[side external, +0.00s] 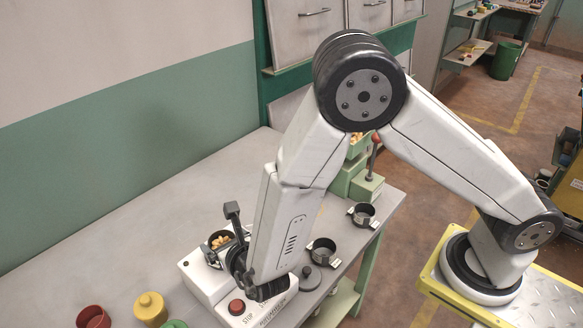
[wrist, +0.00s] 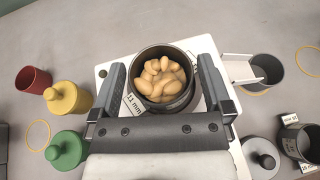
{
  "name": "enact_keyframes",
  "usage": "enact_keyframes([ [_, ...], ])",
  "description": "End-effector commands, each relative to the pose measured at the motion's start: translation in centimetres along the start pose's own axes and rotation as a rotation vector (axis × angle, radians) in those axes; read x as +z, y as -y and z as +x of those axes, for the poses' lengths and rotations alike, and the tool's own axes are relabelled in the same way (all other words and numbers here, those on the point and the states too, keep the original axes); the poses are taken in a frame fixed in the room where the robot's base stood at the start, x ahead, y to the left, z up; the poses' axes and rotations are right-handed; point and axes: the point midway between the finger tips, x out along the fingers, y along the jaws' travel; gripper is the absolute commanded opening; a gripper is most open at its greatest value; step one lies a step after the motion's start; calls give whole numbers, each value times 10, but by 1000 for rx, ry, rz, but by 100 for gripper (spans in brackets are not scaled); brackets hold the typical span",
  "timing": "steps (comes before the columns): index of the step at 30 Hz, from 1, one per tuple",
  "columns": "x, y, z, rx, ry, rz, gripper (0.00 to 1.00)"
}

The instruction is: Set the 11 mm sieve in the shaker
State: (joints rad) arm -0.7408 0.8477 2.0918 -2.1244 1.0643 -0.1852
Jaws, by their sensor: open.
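The 11 mm sieve (wrist: 148,103) is a dark round cup with a white "11 mm" tag, and it holds pale tan nuts (wrist: 160,76). It sits at the white shaker (wrist: 103,73); its seating is hidden. In the side external view, nuts (side external: 221,240) show in a dark round opening on the shaker (side external: 205,279), beside my wrist. My gripper (wrist: 160,72) is open, with one finger on each side of the sieve and gaps visible between the fingers and its wall.
A red cup (wrist: 33,79), a yellow lidded jar (wrist: 67,97) and a green one (wrist: 66,149) stand left. Right are a grey cup with a white chute (wrist: 266,71), a grey knobbed lid (wrist: 262,156) and another tagged dark cup (wrist: 299,143).

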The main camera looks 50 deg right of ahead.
Motion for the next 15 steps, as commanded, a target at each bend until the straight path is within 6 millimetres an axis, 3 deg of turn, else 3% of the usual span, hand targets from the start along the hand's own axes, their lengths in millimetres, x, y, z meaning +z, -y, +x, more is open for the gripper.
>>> enact_keyframes([
  [8,1,-1,-30,4,1,-1,100],
  [15,1,-2,-69,5,1,-1,100],
])
